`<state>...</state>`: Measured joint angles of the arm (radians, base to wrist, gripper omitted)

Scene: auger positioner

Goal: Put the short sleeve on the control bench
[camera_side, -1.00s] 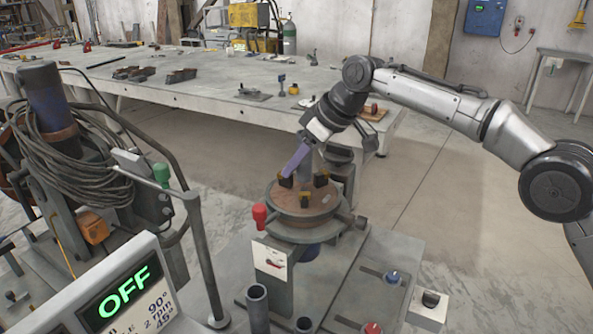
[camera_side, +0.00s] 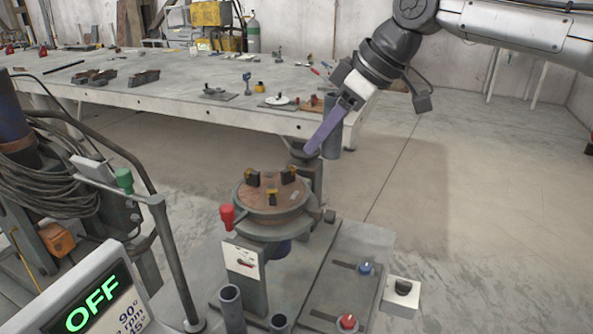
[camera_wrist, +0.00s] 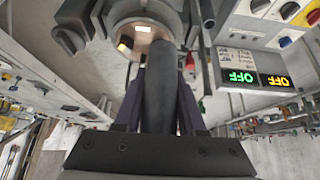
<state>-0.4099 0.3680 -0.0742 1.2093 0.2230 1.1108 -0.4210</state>
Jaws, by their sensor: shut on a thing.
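My gripper (camera_side: 314,148) has purple fingers and is shut on a dark grey tube-shaped sleeve (camera_side: 333,140). It holds the sleeve upright in the air, behind and right of the round rotary table (camera_side: 272,223). In the wrist view the grey sleeve (camera_wrist: 160,85) lies between the two purple fingers. The table's copper-coloured top carries several small dark jaws and is empty between them. I cannot tell which surface is the control bench.
Blue (camera_side: 365,268) and red (camera_side: 347,321) knobs sit on the base plate. A long grey workbench (camera_side: 190,105) with scattered tools stands behind. The floor to the right is clear.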

